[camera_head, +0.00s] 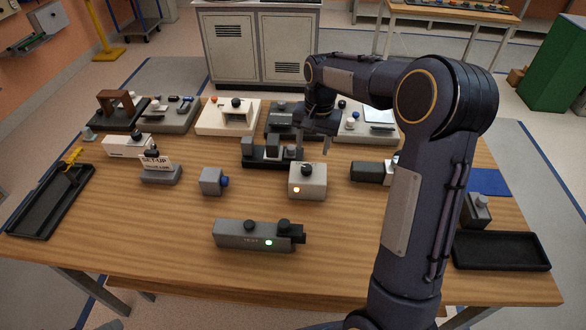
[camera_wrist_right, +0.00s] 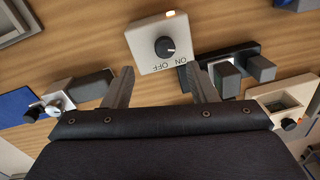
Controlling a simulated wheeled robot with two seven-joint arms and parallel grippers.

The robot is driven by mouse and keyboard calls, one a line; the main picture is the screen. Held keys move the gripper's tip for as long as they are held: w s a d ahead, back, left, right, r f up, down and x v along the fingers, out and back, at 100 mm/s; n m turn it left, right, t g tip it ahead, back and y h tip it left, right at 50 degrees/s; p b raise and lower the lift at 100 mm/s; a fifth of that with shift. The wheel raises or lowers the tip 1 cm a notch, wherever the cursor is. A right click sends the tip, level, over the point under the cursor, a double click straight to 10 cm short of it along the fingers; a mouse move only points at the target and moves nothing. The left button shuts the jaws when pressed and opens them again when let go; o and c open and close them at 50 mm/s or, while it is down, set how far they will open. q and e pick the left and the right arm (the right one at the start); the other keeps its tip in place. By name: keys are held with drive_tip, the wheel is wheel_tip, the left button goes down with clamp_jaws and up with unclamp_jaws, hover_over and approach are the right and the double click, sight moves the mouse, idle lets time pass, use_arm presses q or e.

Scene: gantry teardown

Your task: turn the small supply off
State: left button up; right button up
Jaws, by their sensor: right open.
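The small supply, a cream box (camera_head: 308,185) with a black knob, stands near the middle of the bench. Its small front lamp glows. In the right wrist view the supply (camera_wrist_right: 147,58) shows ON and OFF lettering beside the knob (camera_wrist_right: 165,47), and the knob's pale mark points toward the ON side. An orange lamp (camera_wrist_right: 170,13) is lit at its edge. My right gripper (camera_head: 312,142) is open and empty, behind and above the supply in the head view. In the wrist view its fingers (camera_wrist_right: 162,88) are spread, apart from the supply. My left gripper is not in view.
A black fixture with grey blocks (camera_head: 262,160) stands close beside the supply. A long grey unit with a green lamp (camera_head: 240,236) lies in front.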

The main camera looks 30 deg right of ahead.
sight(307, 167)
drive_tip(key=shift+w+a+f, duration=0.1)
drive_tip(key=shift+w+f, duration=0.6)
drive_tip(key=shift+f, duration=0.25)
wheel_tip(307, 167, down, 7)
drive_tip(key=shift+w+a+f, duration=0.1)
drive_tip(key=shift+f, duration=0.05)
drive_tip(key=c, duration=1)
drive_tip(key=shift+o, duration=0.2)
